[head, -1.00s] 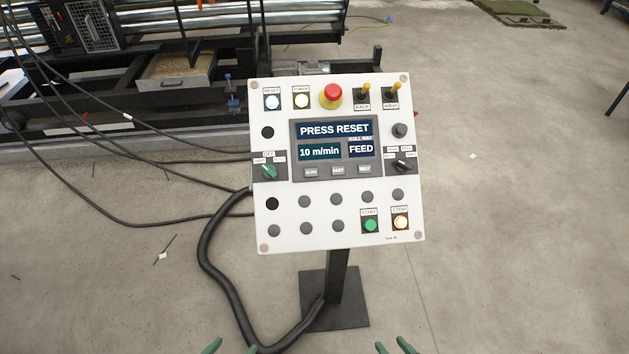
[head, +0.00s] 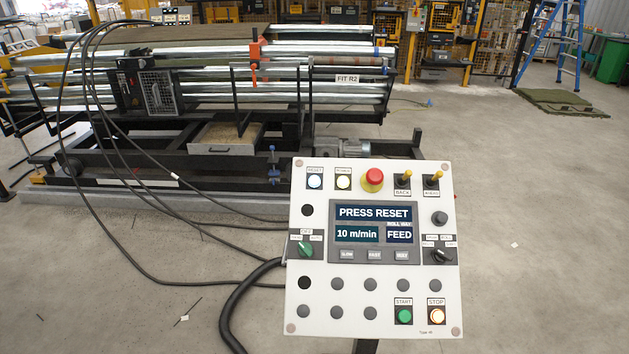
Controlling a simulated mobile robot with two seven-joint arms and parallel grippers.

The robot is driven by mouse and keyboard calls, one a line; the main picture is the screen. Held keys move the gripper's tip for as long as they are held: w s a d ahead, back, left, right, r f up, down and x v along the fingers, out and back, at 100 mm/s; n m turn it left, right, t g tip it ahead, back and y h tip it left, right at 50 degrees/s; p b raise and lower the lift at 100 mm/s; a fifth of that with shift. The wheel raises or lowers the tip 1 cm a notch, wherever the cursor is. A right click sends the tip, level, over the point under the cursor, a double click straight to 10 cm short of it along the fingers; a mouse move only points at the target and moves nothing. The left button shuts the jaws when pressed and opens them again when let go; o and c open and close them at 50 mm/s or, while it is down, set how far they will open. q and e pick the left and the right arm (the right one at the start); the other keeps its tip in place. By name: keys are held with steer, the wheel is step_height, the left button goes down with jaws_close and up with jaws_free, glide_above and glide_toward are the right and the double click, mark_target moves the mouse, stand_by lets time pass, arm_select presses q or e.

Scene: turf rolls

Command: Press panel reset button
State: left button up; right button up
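The white control panel (head: 323,265) stands on a dark post in front of me, right of centre in the head view. Its reset button (head: 315,181) is at the top left, lit pale white-blue under a RESET label. The panel screen (head: 373,222) reads "PRESS RESET", "10 m/min" and "FEED". A lit white button (head: 343,182) and a red emergency stop knob (head: 373,178) sit to the right of the reset button. Neither of my grippers is in view.
A long machine with metal rollers (head: 200,85) stands behind the panel, with a sign reading "FIT R2" (head: 348,79). Black cables (head: 100,215) hang and run across the floor to the left. The concrete floor (head: 545,230) on the right is mostly clear. A blue ladder (head: 545,45) stands far back.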

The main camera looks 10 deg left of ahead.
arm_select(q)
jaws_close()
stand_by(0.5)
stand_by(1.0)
